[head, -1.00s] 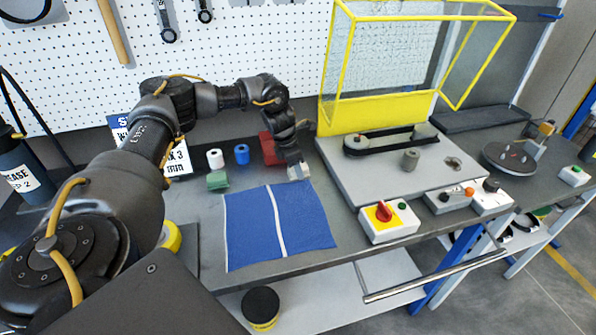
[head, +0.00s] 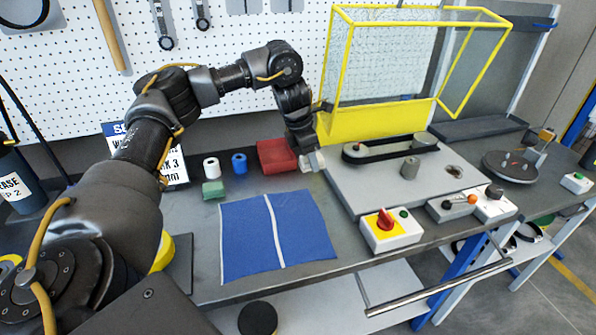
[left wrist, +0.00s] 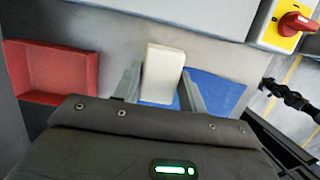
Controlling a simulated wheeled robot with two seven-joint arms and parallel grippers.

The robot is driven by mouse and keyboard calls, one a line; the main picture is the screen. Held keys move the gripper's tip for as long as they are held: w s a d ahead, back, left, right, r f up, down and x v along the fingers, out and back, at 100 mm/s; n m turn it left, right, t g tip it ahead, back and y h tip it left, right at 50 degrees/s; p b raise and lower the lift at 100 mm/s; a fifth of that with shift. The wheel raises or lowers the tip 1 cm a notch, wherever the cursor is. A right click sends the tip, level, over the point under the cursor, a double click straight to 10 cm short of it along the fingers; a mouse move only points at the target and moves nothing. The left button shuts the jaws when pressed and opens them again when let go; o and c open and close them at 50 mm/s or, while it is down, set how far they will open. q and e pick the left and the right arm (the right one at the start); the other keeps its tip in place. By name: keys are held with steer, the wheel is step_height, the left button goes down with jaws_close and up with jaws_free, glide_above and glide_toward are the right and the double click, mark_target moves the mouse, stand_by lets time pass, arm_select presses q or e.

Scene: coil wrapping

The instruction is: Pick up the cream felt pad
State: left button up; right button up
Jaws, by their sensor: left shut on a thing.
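The cream felt pad (left wrist: 162,74) is a pale block between the two fingers of my left gripper (left wrist: 160,88) in the left wrist view. My left gripper is shut on it. In the head view my left gripper (head: 311,160) is at the far right of the blue cloth, beside the red tray, and the pad shows as a small pale patch at its fingertips. I cannot tell exactly how far the pad is above the table. My right gripper is not in view.
A red tray (head: 277,157) stands just left of the gripper. A blue cloth (head: 305,230) with a white stripe lies in front. White (head: 211,168) and blue (head: 239,163) rolls and a green block (head: 213,189) stand left. A grey machine plate (head: 390,180) is close on the right.

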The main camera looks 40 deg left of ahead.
arm_select(q)
steer(key=d+r, duration=0.3)
steer(key=d, duration=0.5)
steer(key=shift+s+r, duration=0.2)
steer(key=shift+s, duration=0.25)
steer(key=o, duration=0.5)
steer(key=shift+c, duration=0.2)
steer(key=c, duration=0.4)
